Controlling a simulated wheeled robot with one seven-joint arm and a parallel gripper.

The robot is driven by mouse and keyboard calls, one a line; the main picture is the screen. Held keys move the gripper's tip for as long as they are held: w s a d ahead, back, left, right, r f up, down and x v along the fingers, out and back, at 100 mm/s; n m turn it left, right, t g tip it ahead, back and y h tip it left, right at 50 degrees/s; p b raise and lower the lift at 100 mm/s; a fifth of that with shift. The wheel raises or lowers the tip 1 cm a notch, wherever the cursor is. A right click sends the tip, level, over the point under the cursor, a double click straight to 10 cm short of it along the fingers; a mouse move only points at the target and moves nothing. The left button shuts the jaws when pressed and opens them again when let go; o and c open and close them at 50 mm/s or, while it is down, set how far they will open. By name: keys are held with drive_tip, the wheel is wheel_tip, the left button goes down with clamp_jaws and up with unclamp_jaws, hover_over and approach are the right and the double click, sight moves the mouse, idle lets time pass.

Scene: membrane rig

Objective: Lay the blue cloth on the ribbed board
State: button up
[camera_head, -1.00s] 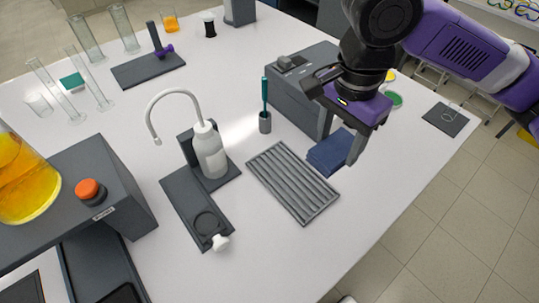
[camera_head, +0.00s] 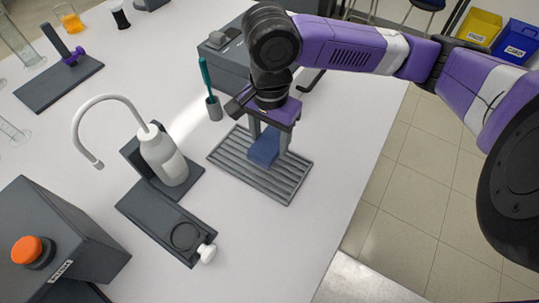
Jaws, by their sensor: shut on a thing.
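The blue cloth (camera_head: 264,148) is a small folded dark-blue pad. My gripper (camera_head: 269,145) is shut on it, one finger on each side, over the ribbed board. The ribbed board (camera_head: 285,186) is a grey rectangle with long parallel ridges, flat on the white table. The cloth is above the upper right part of the board in the picture. I cannot tell whether its underside touches the ridges. Part of the board behind the cloth and fingers is hidden.
A white wash bottle (camera_head: 165,160) with a curved spout stands left of the board. A dark plate with a ring (camera_head: 170,222) lies in front of it. A teal pen in a grey cup (camera_head: 213,105) and a grey box (camera_head: 228,68) stand behind. Bare table lies at the front right.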

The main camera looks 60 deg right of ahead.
sight(270, 142)
wheel_tip(270, 142, down, 7)
drive_tip(key=shift+r+b, duration=0.15)
drive_tip(key=shift+b, duration=0.4)
drive_tip(key=o, duration=1.2)
drive_tip(key=shift+r, duration=0.1)
wheel_tip(270, 142, up, 12)
drive_tip(key=p, duration=0.2)
drive_tip(key=shift+p, duration=0.3)
